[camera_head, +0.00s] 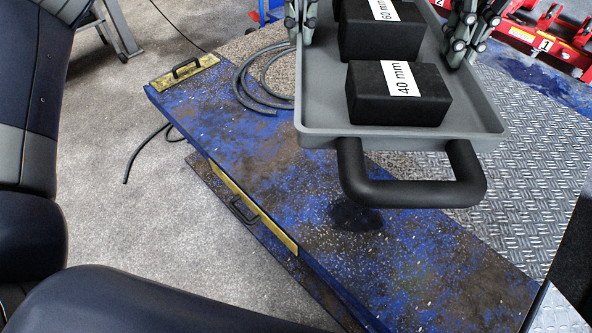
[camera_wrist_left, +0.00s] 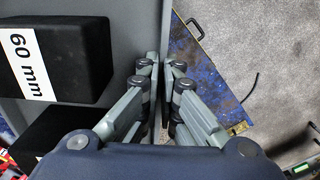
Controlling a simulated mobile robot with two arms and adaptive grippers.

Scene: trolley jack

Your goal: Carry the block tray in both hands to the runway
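The grey block tray (camera_head: 325,125) hangs in the air above a long, worn blue board (camera_head: 270,165), which may be the runway. A black handle (camera_head: 415,192) sticks out at its near end. Black blocks marked 40 mm (camera_head: 370,97) and 60 mm (camera_head: 365,38) lie inside. My left gripper (camera_head: 302,22) is on the tray's left wall; in the left wrist view its fingers (camera_wrist_left: 162,72) are closed around that wall. My right gripper (camera_head: 464,42) grips the right wall. The tray's far end is out of the head view.
Yellow ends with handles (camera_head: 185,75) mark the board's left side. Dark seats (camera_head: 30,100) stand at left, chequered metal plate (camera_head: 520,190) and red equipment (camera_head: 550,40) at right. Grey carpet (camera_head: 110,150) is open at left.

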